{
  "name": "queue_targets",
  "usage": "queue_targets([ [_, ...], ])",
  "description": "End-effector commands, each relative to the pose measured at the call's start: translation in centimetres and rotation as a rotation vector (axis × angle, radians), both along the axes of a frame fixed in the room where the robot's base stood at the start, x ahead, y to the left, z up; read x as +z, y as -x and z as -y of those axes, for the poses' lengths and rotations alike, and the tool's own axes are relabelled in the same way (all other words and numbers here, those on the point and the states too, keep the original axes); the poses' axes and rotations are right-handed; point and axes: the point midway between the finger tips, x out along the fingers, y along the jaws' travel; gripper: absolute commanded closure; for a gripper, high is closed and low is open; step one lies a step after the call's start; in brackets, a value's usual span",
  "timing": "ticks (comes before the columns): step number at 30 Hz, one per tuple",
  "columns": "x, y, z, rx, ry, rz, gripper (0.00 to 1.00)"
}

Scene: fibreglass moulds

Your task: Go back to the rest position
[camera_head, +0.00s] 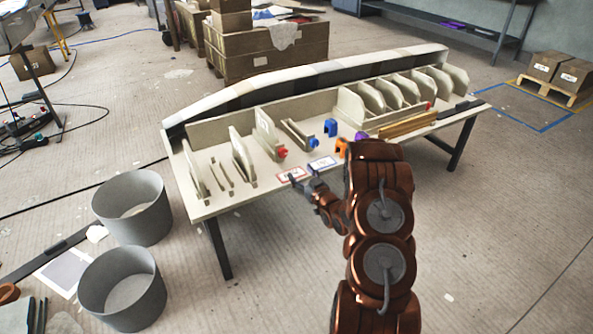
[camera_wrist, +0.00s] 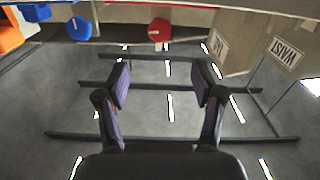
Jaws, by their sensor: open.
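My copper-coloured arm rises at the right of centre in the head view. My gripper (camera_head: 305,180) is in front of the table's near edge, close to the red-bordered label card (camera_head: 294,174) and the blue-bordered card (camera_head: 322,163). In the wrist view my gripper (camera_wrist: 162,82) shows two dark fingers spread apart with nothing between them. The long table (camera_head: 212,207) carries a pale mould with several upright ribs. A red clamp-like piece (camera_head: 282,153), a blue one (camera_head: 313,143) and an orange one (camera_head: 341,147) sit along its front.
Two grey bins (camera_head: 133,208) (camera_head: 122,288) stand on the floor at left. Another blue piece (camera_head: 330,127), a purple piece (camera_head: 361,137) and a wooden strip (camera_head: 407,124) lie on the table. Boxes (camera_head: 560,70) stand on a pallet at far right.

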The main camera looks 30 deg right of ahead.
Motion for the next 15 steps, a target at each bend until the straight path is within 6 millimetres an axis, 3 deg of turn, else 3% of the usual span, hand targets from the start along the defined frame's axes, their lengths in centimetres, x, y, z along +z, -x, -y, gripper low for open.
queue_targets([
  [9, 0.1, -0.2, -0.1, 0.001, 0.003, -0.012, 0.32],
  [15, 1.1, -1.3, -0.9, -0.001, 0.033, -0.127, 0.32],
])
